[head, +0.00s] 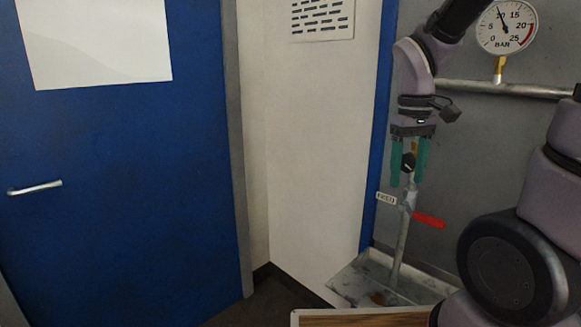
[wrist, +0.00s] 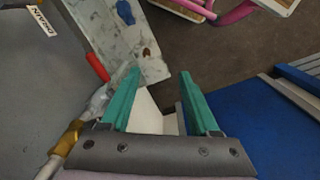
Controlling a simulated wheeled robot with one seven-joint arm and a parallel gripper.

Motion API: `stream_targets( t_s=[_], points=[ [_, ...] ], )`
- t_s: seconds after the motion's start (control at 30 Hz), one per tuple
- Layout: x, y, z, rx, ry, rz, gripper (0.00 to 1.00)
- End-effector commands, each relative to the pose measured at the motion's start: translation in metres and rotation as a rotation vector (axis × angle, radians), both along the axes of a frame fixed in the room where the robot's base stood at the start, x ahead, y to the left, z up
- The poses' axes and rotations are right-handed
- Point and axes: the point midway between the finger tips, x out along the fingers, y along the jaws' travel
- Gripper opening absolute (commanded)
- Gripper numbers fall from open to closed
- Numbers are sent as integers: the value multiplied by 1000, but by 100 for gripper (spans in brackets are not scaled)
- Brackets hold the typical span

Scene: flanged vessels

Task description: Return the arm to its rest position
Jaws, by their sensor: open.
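My gripper (head: 408,181) hangs from my arm at the right of the head view, its two green fingers pointing down. The fingers are apart. In the wrist view the gripper (wrist: 160,72) is open, with nothing held between the fingertips. My arm is bent in front of the grey wall panel.
A red lever (head: 429,221) sticks out beside the pipe, near a small label (head: 386,198). A pressure gauge (head: 507,27) stands on a horizontal pipe (head: 455,86). A stained tray (head: 352,283) lies below. A blue door (head: 120,180) is left; floor shows between.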

Motion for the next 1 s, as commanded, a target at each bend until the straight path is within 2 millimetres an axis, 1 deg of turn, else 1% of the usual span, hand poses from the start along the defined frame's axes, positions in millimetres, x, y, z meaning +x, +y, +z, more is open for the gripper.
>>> stream_targets(
  t_s=[0.03, 0.2, 0.3, 0.43, 0.5, 0.6, 0.8, 0.83, 0.87, 1.0],
  points=[
    [-1, -2, 18, 43, -72, -73, 62],
    [-8, -3, 71, 189, -287, -318, 62],
    [-15, -4, 98, 267, -395, -436, 62],
    [-24, -4, 123, 343, -497, -542, 62],
    [-27, -4, 131, 368, -529, -576, 62],
    [-29, -4, 137, 388, -552, -602, 62],
    [-29, -4, 138, 392, -555, -607, 62],
    [-29, -4, 138, 392, -555, -606, 54],
    [-29, -4, 137, 392, -555, -606, 50],
    [-29, -4, 137, 390, -554, -605, 50]
  ],
)
